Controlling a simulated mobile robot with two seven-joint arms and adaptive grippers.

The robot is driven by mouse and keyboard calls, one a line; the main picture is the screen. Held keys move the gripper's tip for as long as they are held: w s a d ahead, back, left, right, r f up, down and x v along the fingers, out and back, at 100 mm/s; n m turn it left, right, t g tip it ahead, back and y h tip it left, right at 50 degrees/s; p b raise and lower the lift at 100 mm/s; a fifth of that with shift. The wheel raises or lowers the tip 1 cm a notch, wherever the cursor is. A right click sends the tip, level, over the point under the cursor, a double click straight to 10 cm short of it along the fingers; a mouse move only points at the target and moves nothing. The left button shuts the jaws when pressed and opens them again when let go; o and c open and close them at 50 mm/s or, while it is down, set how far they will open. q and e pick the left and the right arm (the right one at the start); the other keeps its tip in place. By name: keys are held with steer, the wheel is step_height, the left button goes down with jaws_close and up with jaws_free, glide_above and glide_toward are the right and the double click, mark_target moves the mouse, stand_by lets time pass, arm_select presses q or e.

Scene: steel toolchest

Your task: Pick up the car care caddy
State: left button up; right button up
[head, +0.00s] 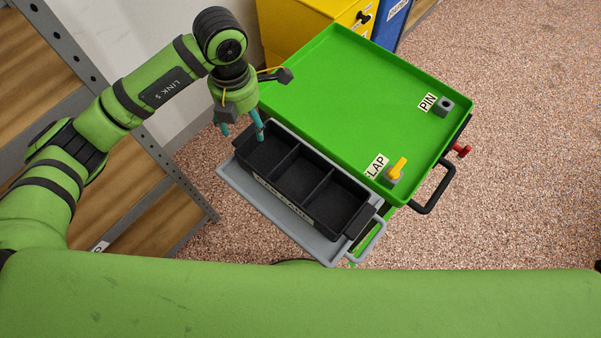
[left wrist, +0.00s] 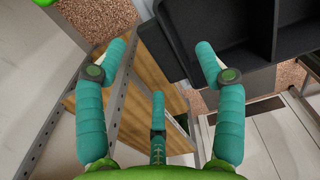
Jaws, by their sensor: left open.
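The car care caddy (head: 301,176) is a black open box with three empty compartments and a label on its near side. It sits on a grey tray (head: 262,204) beside the green top of the toolchest. In the left wrist view the caddy (left wrist: 235,22) fills the upper right. My left gripper (head: 241,131) is open with teal fingers at the caddy's far left end, over or beside its end lip; I cannot tell whether it touches. In the left wrist view the open fingers (left wrist: 158,70) have nothing between them. My right gripper is not in view.
A grey shelf with wooden boards (head: 130,205) stands left. Yellow and blue cabinets (head: 300,25) stand behind.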

mark_target(246, 131)
arm_select(q)
step_height(246, 131, down, 4)
steer(key=shift+s+a+f+p, duration=0.1)
steer(key=shift+f+p, duration=0.05)
steer(key=shift+p, duration=0.2)
jaws_close()
